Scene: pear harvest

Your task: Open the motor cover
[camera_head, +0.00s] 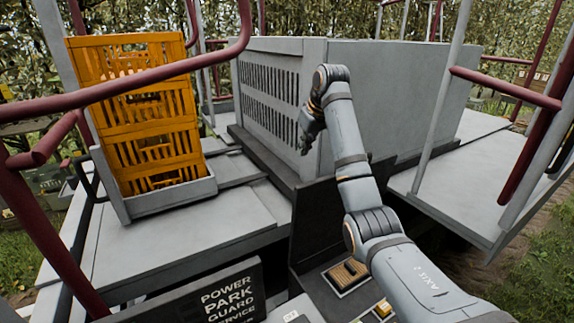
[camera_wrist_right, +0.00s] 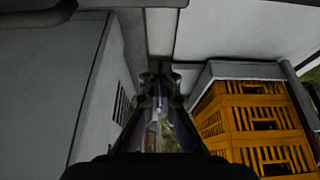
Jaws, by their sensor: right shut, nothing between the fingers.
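The motor cover (camera_head: 400,95) is a large grey box on the platform, with rows of dark vent slots (camera_head: 268,88) on its left face. It appears closed. In the wrist view, the cover's grey side (camera_wrist_right: 50,85) fills the left, with some slots beside the fingers. My right gripper (camera_head: 304,148) hangs in front of the cover near its front corner, fingers pointing down. In the wrist view its fingers (camera_wrist_right: 160,78) are shut and hold nothing. I cannot tell whether it touches the cover. My left gripper is not in view.
Stacked orange crates (camera_head: 135,110) stand in a grey tray at the left; they also show in the wrist view (camera_wrist_right: 252,118). Dark red rails (camera_head: 130,85) cross the left, and another rail (camera_head: 505,88) crosses the right. The grey deck (camera_head: 180,235) before the crates is clear.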

